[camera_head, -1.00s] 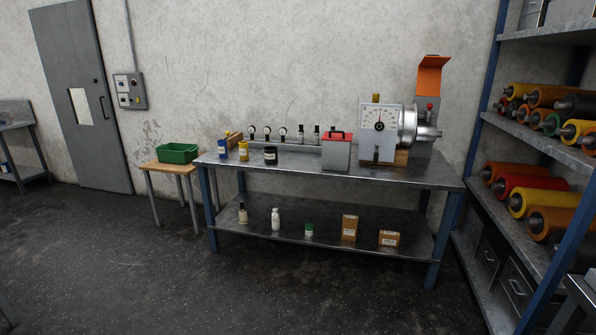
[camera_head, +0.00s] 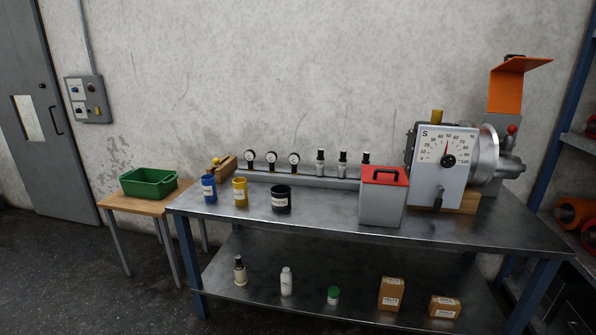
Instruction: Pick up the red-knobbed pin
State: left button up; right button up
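A small red knob (camera_head: 512,130) shows at the right of the grey dial machine (camera_head: 440,185), above the metal shaft and below the raised orange cover (camera_head: 508,85). It looks like the knob of the red-knobbed pin; the pin's shank is too small or hidden to make out. The machine stands at the right end of the metal bench (camera_head: 330,228). Neither of my grippers is in view.
A red-lidded grey box (camera_head: 381,203) stands left of the machine. Blue, yellow and black cups (camera_head: 281,200) stand at the bench's left. A green bin (camera_head: 148,184) sits on a wooden side table. A blue-posted rack (camera_head: 570,110) borders the right. Dark floor shows at lower left.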

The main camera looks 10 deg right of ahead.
aim_at(512, 129)
jog(key=z, duration=0.65)
jog(key=i, duration=1.05)
jog(key=z, duration=1)
